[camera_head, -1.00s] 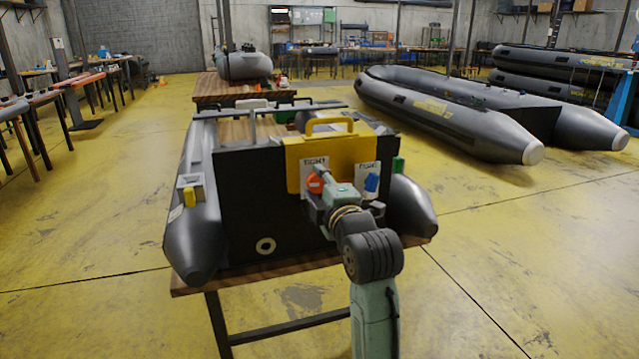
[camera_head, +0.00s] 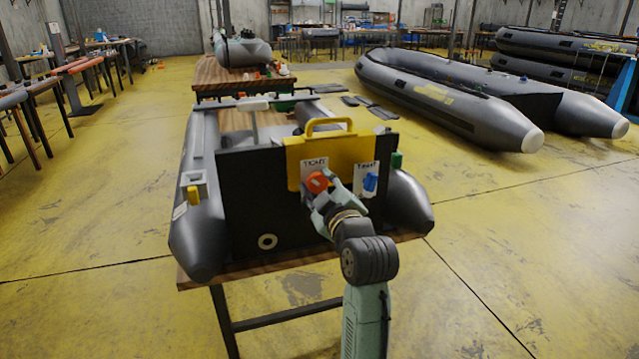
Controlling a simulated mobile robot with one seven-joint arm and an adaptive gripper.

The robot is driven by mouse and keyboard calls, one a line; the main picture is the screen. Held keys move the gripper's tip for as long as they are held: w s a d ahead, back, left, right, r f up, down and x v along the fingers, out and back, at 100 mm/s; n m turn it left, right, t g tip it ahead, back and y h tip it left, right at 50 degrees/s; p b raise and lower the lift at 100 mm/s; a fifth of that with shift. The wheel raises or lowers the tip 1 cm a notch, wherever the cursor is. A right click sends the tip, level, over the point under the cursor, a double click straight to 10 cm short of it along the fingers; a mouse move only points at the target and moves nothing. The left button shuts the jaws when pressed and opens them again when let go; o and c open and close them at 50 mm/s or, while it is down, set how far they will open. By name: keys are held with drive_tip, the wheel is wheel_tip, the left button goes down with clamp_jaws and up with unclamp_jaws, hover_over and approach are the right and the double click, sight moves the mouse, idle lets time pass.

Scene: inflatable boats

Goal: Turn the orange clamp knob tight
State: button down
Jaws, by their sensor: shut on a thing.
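The orange clamp knob (camera_head: 317,182) sits on the front of the yellow bracket (camera_head: 345,148), below a white label with small lettering. The bracket hangs over the black transom board (camera_head: 262,195) of a grey inflatable boat. My gripper (camera_head: 318,192) is at the orange knob, its fingers closed around the knob's lower part. The exact finger contact is too small to make out. A blue knob (camera_head: 370,183) with its own white label sits to the right on the same bracket, apart from my gripper.
The boat lies on a wooden table (camera_head: 262,268). A grey block with a yellow part (camera_head: 194,195) is on the left tube (camera_head: 195,235). A green block (camera_head: 396,160) is at the board's right end.

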drive_tip(key=m+p, duration=0.2)
drive_tip(key=m, duration=0.1)
drive_tip(key=shift+r+p, duration=0.1)
drive_tip(key=shift+p, duration=0.25)
drive_tip(key=m+p, duration=0.2)
drive_tip(key=shift+m, duration=0.3)
drive_tip(key=c, duration=1.1)
unclamp_jaws()
drive_tip(key=v, duration=0.8)
drive_tip(key=shift+b, duration=0.4)
